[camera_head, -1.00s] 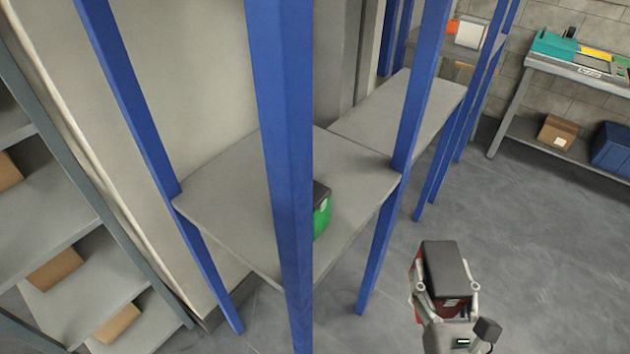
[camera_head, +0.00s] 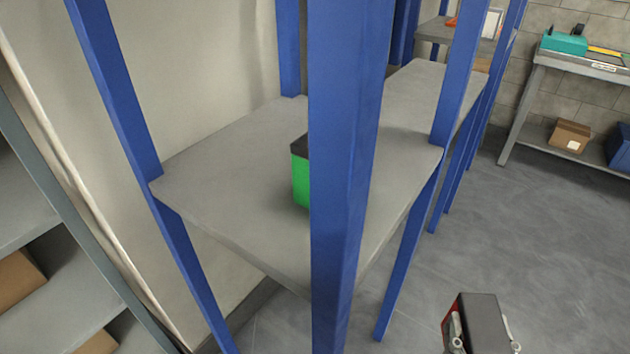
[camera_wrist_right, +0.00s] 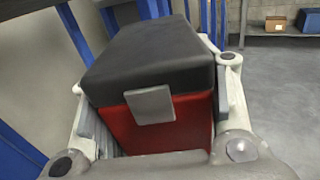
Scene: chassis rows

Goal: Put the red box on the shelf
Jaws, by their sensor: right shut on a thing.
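The red box (camera_wrist_right: 180,121) with a black lid and a grey latch fills the right wrist view. My right gripper (camera_wrist_right: 160,110) is shut on it, one finger on each side. In the head view the red box (camera_head: 479,322) is at the bottom right, seen mostly by its dark lid, with the fingers of my right gripper (camera_head: 482,335) beside it. The grey shelf (camera_head: 225,185) with blue posts stands to the left of the held box, apart from it. My left gripper is out of view.
A green box (camera_head: 301,183) with a dark lid sits on the shelf, partly hidden by the near blue post (camera_head: 345,160). Another shelf (camera_head: 425,90) continues behind. A workbench (camera_head: 580,62) with a cardboard box (camera_head: 569,136) below stands at the back right. Open floor lies right.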

